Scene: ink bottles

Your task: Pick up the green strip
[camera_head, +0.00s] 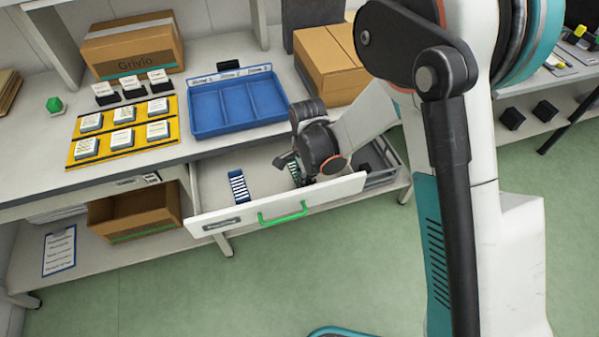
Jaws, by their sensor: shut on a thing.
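A drawer (215,170) with a white front and a green handle (282,213) stands open under the worktop. Inside it lies a blue and white striped strip (238,187) on the left. A green and white striped strip (294,172) is right of it, partly hidden by my gripper. My gripper (289,163) reaches down into the drawer from the right and is shut on the green strip. The fingertips are small and partly hidden. I cannot tell whether the strip touches the drawer floor.
A blue tray (200,130) with three compartments sits on the worktop behind the drawer. A yellow mat (73,152) with several labelled white-topped blocks lies left of it. Cardboard boxes (132,52) stand behind. A dark object (362,168) is at the drawer's right end.

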